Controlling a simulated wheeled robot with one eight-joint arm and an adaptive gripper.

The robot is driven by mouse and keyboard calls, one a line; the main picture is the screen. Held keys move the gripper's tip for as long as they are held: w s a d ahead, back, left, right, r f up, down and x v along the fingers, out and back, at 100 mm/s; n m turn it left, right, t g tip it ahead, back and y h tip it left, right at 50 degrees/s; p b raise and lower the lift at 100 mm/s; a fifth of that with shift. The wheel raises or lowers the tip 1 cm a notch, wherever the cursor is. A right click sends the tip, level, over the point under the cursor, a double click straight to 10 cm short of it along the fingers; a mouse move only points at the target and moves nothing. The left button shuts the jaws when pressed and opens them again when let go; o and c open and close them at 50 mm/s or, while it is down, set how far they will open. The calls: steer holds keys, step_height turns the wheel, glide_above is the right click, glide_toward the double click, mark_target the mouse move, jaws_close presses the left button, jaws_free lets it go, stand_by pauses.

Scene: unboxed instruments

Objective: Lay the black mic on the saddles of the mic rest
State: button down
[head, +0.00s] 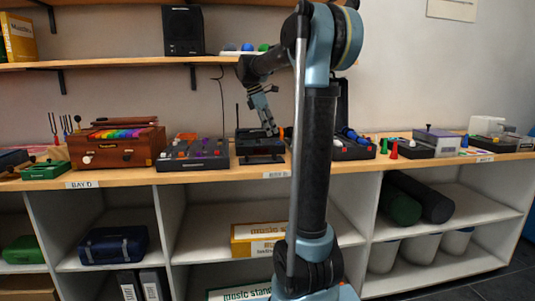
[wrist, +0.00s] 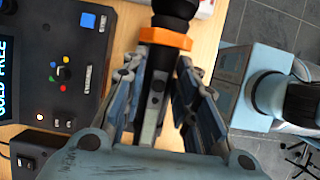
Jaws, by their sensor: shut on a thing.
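My gripper (wrist: 168,62) is shut on the black mic (wrist: 175,10). An orange ring (wrist: 165,38) circles the mic just beyond the fingertips, and its dark shaft runs back between the fingers. The mic's far end is cut off at the top of the wrist view. In the head view my gripper (head: 270,127) points down over the bench, with a small orange spot (head: 282,132) beside it. A black device (head: 260,145) stands just below it. I cannot make out the mic rest or its saddles clearly in either view.
The wooden bench top (head: 225,175) is crowded. A dark unit with knobs (head: 195,152) and a wooden box with coloured bars (head: 118,146) stand to the left. In the wrist view a black console (wrist: 65,60) and a small black box (wrist: 35,150) lie left of my gripper.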

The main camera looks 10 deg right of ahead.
steer(key=shift+f, duration=3.85)
steer(key=c, duration=1.3)
jaws_free()
steer(key=shift+f, duration=0.1)
steer(key=v, duration=1.2)
steer(key=s+d+f+m+y, duration=0.1)
steer(key=s+f+m, duration=0.5)
steer(key=s+f, duration=0.4)
steer(key=s+d+f+m+t+y, duration=0.1)
steer(key=s+d+f+m+y, duration=0.1)
steer(key=s+f+m, duration=0.4)
steer(key=s+d+f+m+t+y, duration=0.1)
steer(key=s+f+m, duration=0.4)
steer(key=s+f, duration=1)
steer(key=shift+s+d+f+m, duration=0.1)
steer(key=shift+s+f+m, duration=0.1)
steer(key=shift+s, duration=0.8)
steer(key=shift+s+d+f+m, duration=0.15)
steer(key=shift+s+f+m, duration=0.05)
steer(key=shift+s, duration=0.75)
